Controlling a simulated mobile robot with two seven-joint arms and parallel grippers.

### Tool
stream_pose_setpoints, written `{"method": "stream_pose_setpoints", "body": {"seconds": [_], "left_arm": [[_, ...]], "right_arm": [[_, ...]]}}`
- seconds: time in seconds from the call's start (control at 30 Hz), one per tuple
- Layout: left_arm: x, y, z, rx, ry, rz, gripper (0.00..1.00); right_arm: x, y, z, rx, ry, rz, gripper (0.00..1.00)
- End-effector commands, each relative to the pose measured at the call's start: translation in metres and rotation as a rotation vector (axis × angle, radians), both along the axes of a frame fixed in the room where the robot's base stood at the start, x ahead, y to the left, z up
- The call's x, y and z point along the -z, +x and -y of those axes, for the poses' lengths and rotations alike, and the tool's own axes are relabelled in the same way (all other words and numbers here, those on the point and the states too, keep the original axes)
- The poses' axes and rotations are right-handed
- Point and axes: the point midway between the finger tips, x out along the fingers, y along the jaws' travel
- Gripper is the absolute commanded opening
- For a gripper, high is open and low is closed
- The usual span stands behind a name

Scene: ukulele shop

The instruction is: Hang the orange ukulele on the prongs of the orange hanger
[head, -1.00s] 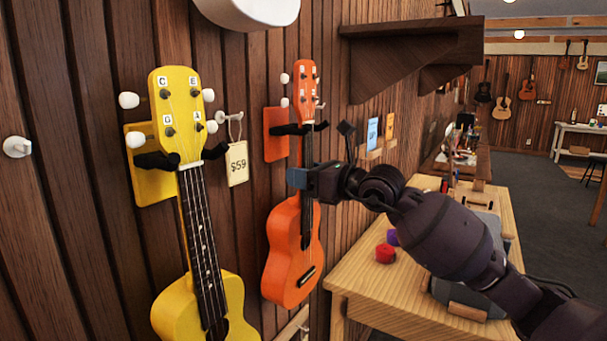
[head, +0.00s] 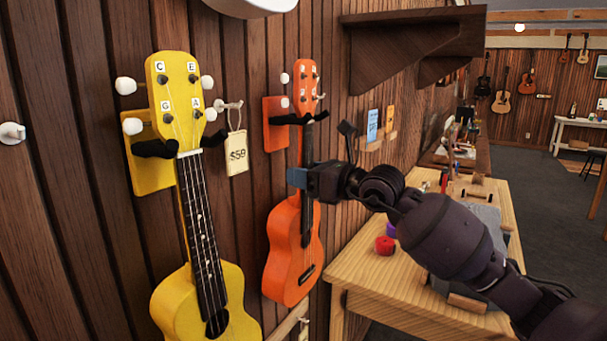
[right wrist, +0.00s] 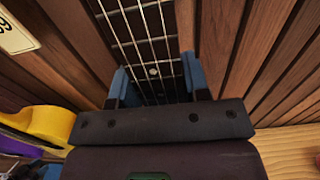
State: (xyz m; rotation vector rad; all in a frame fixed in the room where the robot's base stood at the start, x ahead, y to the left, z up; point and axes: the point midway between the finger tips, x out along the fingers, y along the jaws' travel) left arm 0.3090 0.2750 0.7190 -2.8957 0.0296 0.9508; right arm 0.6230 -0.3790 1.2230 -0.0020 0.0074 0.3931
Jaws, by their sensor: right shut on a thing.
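The orange ukulele (head: 292,262) is upright in front of the wood wall, headstock up. My right gripper (head: 300,178) is shut on its neck above the body. The right wrist view shows the strings and dark fretboard (right wrist: 150,60) between the two blue fingertips (right wrist: 158,85). The orange hanger (head: 274,137) is fixed to the wall behind the neck. Its black prongs (head: 284,120) show on both sides of the neck, just below the headstock (head: 308,85). I cannot tell whether the headstock touches them. My left gripper is not in view.
A yellow ukulele (head: 205,300) hangs on a yellow hanger (head: 150,178) at left. A $59 tag (head: 237,153) hangs from a peg between the hangers. A dark shelf (head: 410,40) juts from the wall above right. A wooden table (head: 375,290) stands beside the orange ukulele.

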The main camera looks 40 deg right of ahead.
Motion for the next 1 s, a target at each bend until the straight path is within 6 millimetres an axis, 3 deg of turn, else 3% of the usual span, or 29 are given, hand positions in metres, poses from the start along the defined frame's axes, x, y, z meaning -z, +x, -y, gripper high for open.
{"method": "stream_pose_setpoints", "body": {"seconds": [1.0], "left_arm": [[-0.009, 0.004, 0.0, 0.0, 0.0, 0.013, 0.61]], "right_arm": [[-0.001, -0.014, 0.006, 0.0, 0.001, 0.003, 0.0]]}}
